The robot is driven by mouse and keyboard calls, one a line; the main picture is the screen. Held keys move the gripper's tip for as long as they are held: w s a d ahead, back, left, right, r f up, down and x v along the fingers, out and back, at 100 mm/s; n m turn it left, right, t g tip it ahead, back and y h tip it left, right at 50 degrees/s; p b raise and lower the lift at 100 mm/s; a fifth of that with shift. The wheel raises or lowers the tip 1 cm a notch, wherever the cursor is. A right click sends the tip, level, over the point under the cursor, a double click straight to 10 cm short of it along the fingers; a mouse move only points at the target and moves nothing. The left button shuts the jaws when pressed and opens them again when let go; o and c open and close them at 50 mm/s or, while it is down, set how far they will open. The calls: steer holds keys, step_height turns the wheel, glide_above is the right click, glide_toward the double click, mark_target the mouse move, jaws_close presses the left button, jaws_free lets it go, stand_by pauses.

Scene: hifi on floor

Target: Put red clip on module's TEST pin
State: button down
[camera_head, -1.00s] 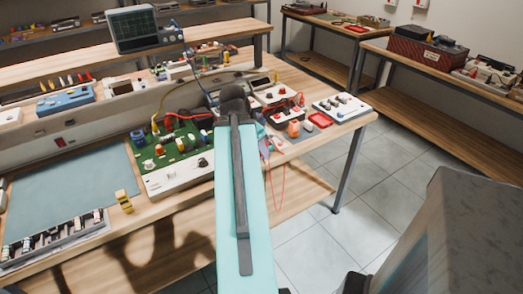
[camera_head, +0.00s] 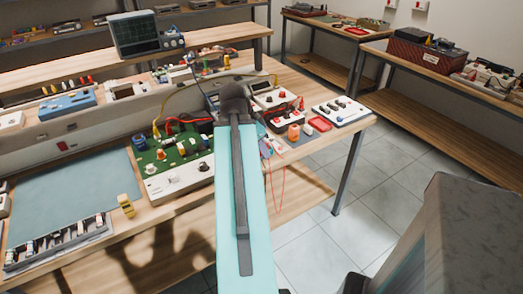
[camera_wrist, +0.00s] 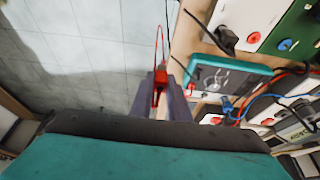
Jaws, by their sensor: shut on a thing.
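In the wrist view my gripper (camera_wrist: 161,88) is shut on the red clip (camera_wrist: 160,79), whose thin red lead loops upward. It hangs over the floor just off the bench edge. In the head view my arm mostly hides the gripper, and the red lead (camera_head: 284,185) dangles at the bench edge. The likely module is the green board with a white front panel (camera_head: 178,178), left of my arm. A white panel with red and blue sockets (camera_wrist: 262,18) and green behind it shows at the wrist view's upper right. I cannot make out a TEST label or pin.
A teal meter (camera_wrist: 228,76) lies close right of the gripper, with red, blue and black leads beside it. A yellow clip-like object (camera_head: 126,205) stands on the bench front. A blue-grey mat (camera_head: 70,185) gives free room at left.

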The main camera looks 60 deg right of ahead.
steer(key=shift+r+p, duration=1.8)
steer(key=shift+r, duration=0.6)
steer(key=w+a+r+n+t, duration=0.15)
steer(key=w+a+n, duration=0.35)
steer(key=w, duration=0.5)
steer(key=w+a+n+t, duration=0.2)
steer(key=w+a+n, duration=0.2)
steer(key=w+a, duration=0.5)
steer(key=w+a+r+n+t, duration=0.1)
steer(key=w+a+n, duration=0.35)
steer(key=w, duration=0.65)
steer(key=w+a+r+n+y, duration=0.1)
steer(key=w+a+n, duration=0.2)
steer(key=a, duration=0.8)
steer(key=w+a+r+n+t+y, duration=0.1)
steer(key=w+a+n, duration=0.3)
steer(key=a, duration=0.7)
steer(key=w+a+n+t+y, duration=0.1)
steer(key=w+a+n, duration=0.3)
steer(key=a, duration=0.7)
steer(key=w, duration=0.2)
steer(key=shift+w+r+y, duration=0.3)
steer(key=shift+r, duration=0.1)
steer(key=shift+a, duration=0.1)
